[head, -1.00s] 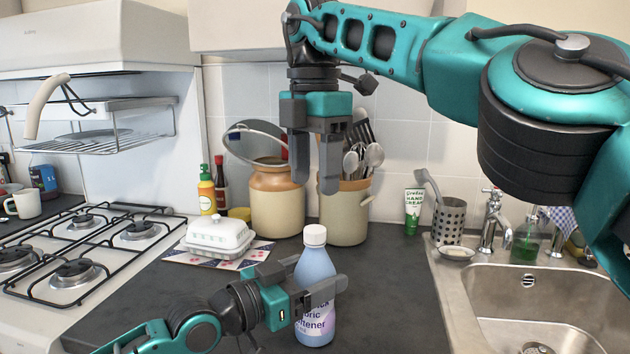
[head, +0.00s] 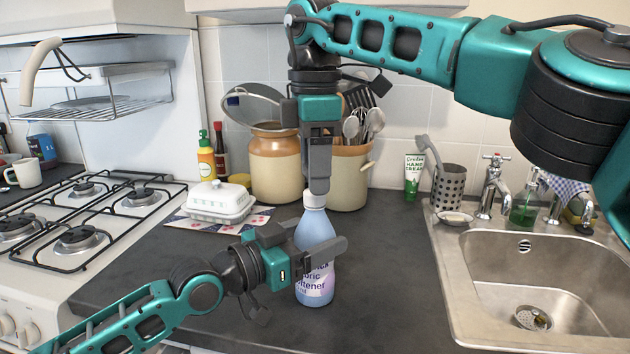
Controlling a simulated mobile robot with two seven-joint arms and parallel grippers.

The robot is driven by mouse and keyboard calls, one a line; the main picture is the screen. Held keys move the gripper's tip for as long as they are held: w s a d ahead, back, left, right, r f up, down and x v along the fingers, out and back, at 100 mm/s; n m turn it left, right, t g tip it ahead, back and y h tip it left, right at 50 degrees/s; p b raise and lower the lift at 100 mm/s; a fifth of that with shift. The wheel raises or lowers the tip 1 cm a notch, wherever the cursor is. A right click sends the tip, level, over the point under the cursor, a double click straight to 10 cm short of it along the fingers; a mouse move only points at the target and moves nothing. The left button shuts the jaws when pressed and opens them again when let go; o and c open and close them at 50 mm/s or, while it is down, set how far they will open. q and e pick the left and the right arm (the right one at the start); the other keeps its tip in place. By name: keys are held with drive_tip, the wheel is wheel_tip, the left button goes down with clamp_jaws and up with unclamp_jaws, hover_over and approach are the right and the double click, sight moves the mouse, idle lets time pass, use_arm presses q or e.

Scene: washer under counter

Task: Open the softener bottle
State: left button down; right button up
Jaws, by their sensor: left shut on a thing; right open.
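The softener bottle (head: 315,228) is blue with a white cap (head: 314,199) and stands upright on the dark counter. My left gripper (head: 318,252) is shut on the bottle's body from the left, across the area above the label text. My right gripper (head: 317,188) points straight down over the bottle and is open. Its fingertips are at the height of the cap's top, and the near finger hides the upper part of the cap. The far finger is hidden, so I cannot tell whether the fingers touch the cap.
A white butter dish (head: 218,200) sits left of the bottle. Behind stand a brown-topped crock (head: 275,170) and a utensil crock (head: 349,178). The gas hob (head: 85,215) is on the left and the steel sink (head: 540,275) on the right. Counter between bottle and sink is clear.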

drive_tip(key=shift+f, duration=1.4)
drive_tip(key=shift+c, duration=0.2)
